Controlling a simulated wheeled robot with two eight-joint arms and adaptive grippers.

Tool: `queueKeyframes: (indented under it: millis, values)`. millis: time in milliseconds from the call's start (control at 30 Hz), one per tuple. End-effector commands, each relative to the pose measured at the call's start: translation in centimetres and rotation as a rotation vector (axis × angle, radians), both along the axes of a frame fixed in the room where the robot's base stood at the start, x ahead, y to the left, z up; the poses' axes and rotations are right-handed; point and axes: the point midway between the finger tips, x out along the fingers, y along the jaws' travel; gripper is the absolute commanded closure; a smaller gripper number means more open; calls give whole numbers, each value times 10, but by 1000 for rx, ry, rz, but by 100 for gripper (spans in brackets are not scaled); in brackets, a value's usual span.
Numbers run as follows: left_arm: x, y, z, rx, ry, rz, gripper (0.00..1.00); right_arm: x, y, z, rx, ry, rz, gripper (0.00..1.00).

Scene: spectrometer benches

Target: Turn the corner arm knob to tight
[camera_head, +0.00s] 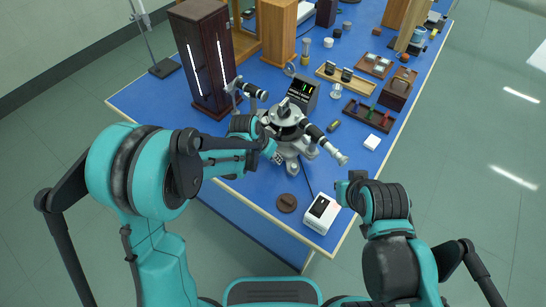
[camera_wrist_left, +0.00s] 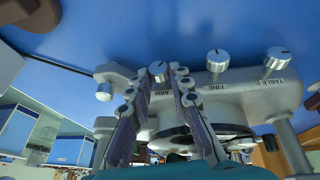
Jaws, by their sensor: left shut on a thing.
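The spectrometer (camera_head: 288,122) stands near the front corner of the blue bench, with a grey base and two black tubes. In the left wrist view its base (camera_wrist_left: 240,98) carries a row of silver knobs above the words ARM, FINE and TABLE. My left gripper (camera_wrist_left: 160,78) has one finger on each side of the arm knob (camera_wrist_left: 158,69) and is shut on it. The knob's face shows a short dark mark. In the head view my left gripper (camera_head: 272,150) is at the spectrometer's near left side and hides the knob. My right gripper (camera_head: 346,186) hangs beside the bench's right edge; its fingers are unclear.
A white box instrument (camera_head: 321,213) and a dark round disc (camera_head: 287,203) lie at the front corner. A tall dark cabinet (camera_head: 204,60) stands behind left. A black display box (camera_head: 300,94), trays and small items fill the back. Floor lies right of the bench.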

Motion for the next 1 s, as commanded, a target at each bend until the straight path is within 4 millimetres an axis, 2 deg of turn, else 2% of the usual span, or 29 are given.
queueKeyframes:
  millis: [367,700,1000]
  values:
    - [-6,-8,-3,238,-174,-7,100,0,0,-10,0,0,0,100]
    - [-9,-13,-7,487,-357,-5,100,0,0,-35,0,0,0,100]
    - [-10,-15,-9,644,-471,-1,100,0,0,-56,0,0,0,100]
